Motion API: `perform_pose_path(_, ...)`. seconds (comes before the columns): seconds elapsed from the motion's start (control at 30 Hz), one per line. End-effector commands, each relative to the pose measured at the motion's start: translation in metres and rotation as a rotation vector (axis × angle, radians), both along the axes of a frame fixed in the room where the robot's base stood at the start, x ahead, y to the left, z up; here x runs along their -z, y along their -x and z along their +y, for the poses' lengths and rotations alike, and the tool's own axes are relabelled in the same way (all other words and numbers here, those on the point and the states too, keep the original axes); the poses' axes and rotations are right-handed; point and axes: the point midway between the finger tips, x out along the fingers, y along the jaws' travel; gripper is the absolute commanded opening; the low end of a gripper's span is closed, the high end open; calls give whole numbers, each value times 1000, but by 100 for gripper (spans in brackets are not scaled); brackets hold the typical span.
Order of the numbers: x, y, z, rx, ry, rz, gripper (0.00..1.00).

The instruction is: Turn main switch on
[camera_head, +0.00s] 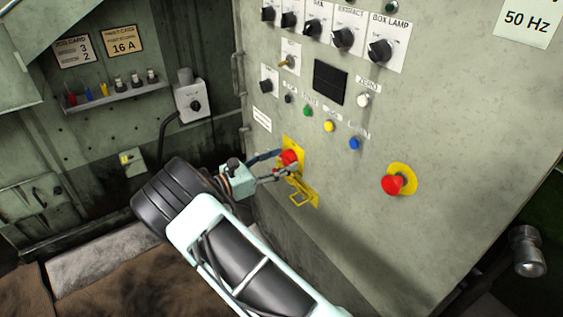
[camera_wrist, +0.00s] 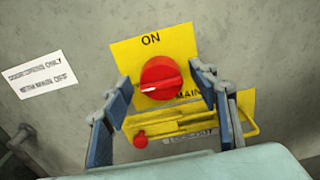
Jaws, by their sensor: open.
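The main switch is a round red knob (camera_wrist: 161,78) on a yellow plate marked "ON" at the top and "MAIN" below. Its white pointer mark faces left. It also shows in the head view as a red knob (camera_head: 289,157) low on the grey panel. My gripper (camera_wrist: 163,92) is open, with one finger on each side of the knob in the wrist view. I cannot tell whether the fingers touch it. In the head view my gripper (camera_head: 279,165) is at the switch and partly covers it. A yellow lockout hasp (camera_wrist: 180,121) lies just below the knob.
A red mushroom button (camera_head: 392,185) on a yellow disc is to the right on the panel (camera_head: 450,110). Yellow (camera_head: 329,126), blue (camera_head: 354,143) and green (camera_head: 308,111) buttons sit above the switch. A small red knob (camera_wrist: 140,140) is below it. A grey switch box (camera_head: 191,103) is at left.

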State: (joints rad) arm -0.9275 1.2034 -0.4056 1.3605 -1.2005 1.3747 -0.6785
Motion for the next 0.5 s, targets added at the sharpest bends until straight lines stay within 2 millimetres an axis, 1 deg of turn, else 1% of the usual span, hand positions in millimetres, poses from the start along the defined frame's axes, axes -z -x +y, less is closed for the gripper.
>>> perform_pose_path(0.27,0,-1,-1,0,0,0,54)
perform_pose_path(0.5,0,-1,-1,0,0,0,28)
